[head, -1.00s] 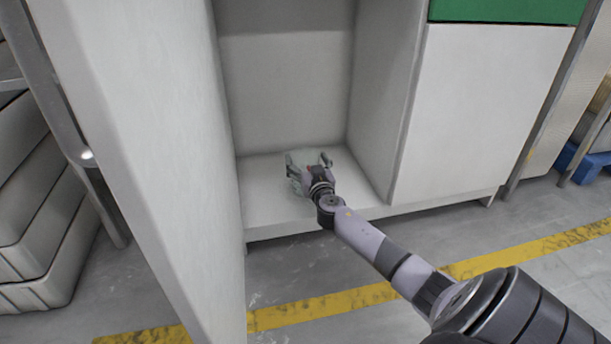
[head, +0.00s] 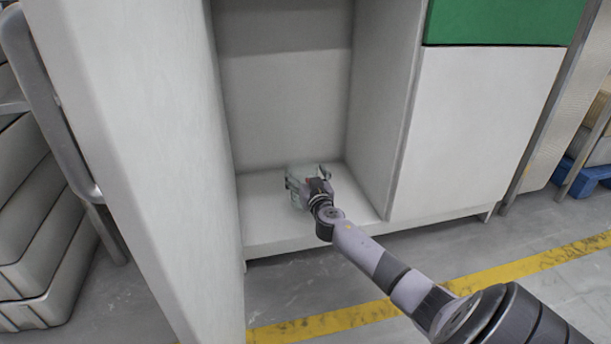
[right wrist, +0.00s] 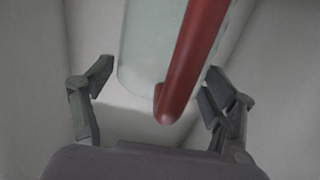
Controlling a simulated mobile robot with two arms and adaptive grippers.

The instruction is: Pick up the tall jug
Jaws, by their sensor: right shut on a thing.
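The tall jug is a clear vessel with a red handle, small in the head view (head: 297,180), inside the open cabinet bay just above or on its floor; I cannot tell which. My right gripper (head: 309,183) is at the jug and partly covers it. In the right wrist view the clear wall of the jug (right wrist: 148,45) and its red handle (right wrist: 190,60) fill the upper middle. The right gripper (right wrist: 155,95) is shut on the jug, with the handle between its fingers and the right finger close beside it. My left gripper is not in view.
The white cabinet bay has a floor (head: 270,232), a right side wall (head: 378,110) and a tall panel (head: 150,150) at left. A closed white front (head: 485,125) stands right of it under a green panel (head: 505,20). Stacked pale bins (head: 35,235) are at far left.

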